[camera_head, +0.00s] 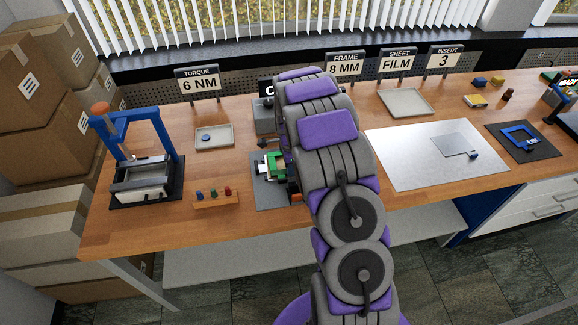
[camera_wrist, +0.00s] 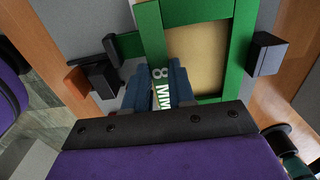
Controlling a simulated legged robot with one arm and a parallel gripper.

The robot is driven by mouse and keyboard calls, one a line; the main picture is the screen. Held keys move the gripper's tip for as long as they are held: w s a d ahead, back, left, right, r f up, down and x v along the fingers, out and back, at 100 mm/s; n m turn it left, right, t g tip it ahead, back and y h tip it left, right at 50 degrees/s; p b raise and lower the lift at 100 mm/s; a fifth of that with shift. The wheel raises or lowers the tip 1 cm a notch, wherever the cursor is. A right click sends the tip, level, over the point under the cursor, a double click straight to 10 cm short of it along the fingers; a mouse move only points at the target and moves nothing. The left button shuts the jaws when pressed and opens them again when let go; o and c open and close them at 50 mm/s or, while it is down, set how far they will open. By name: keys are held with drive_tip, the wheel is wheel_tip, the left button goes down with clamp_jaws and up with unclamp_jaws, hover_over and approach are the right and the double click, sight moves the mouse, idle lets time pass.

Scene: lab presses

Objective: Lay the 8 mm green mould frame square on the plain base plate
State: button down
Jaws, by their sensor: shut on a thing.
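The green mould frame (camera_wrist: 240,50) fills the upper middle of the wrist view, with tan showing through its opening. My gripper (camera_wrist: 158,85) is shut on its tab, which reads "8 MM". In the head view the green frame (camera_head: 274,162) shows only partly, left of my arm, over a grey mat; my arm hides the rest and the gripper. I cannot tell whether the frame rests on something or hangs free. A grey square plate (camera_head: 450,144) with a small dark blue knob lies on the large silver sheet at right; it may be the plain base plate.
Dark blocks (camera_wrist: 262,55) stand close on either side of the frame. A blue press (camera_head: 145,150) stands at left, with a peg rack (camera_head: 216,199) nearby. A blue frame (camera_head: 520,136) lies on a dark mat at right. The silver sheet (camera_head: 405,160) has free room.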

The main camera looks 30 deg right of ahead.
drive_tip(key=shift+w+a+f, duration=0.1)
drive_tip(key=shift+f, duration=0.05)
idle(0.4)
drive_tip(key=c, duration=0.9)
unclamp_jaws()
drive_tip(key=shift+o, duration=0.2)
